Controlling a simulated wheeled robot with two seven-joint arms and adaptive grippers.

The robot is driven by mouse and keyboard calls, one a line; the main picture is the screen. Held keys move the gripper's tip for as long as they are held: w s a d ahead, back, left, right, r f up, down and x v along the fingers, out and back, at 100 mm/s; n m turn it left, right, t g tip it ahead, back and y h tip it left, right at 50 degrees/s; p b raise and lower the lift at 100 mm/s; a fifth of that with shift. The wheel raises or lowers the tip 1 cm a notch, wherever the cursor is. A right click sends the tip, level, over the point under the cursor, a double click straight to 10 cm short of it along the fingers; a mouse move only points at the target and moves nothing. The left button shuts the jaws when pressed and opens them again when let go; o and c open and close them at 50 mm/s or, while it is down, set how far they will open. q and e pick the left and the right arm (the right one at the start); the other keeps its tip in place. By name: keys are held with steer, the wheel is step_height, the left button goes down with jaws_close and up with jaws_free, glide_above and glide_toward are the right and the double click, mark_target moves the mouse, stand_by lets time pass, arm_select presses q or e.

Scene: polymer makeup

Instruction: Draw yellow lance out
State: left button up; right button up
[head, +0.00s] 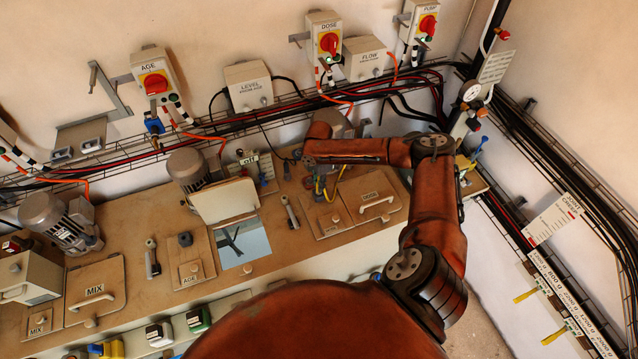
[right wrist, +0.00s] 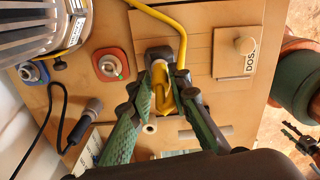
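The yellow lance (right wrist: 166,101) stands in a dark square fitting beside the DOSE hatch, with a yellow hose running from its top. In the right wrist view my right gripper (right wrist: 170,88) has its green-padded fingers on both sides of the lance and close against it, shut on it. In the head view the right gripper (head: 328,186) reaches down to the deck, and only bits of yellow show beside it. My left gripper (right wrist: 298,138) seems to show small and dark at the right edge of the wrist view, fingers apart. It is out of the head view.
The DOSE hatch (head: 369,207) lies right beside the lance. A raised lid (head: 226,200) stands behind an opening (head: 243,247) in the deck. Motors (head: 188,167) stand at the left. Cable trays and switch boxes (head: 324,38) line the wall.

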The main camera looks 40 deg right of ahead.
jaws_close()
steer(key=shift+r+p, duration=0.7)
steer(key=shift+p, duration=0.3)
stand_by(0.5)
step_height(320, 180, up, 14)
steer(key=p, duration=1.1)
steer(key=shift+f, duration=0.15)
stand_by(0.8)
steer(key=shift+a, duration=0.1)
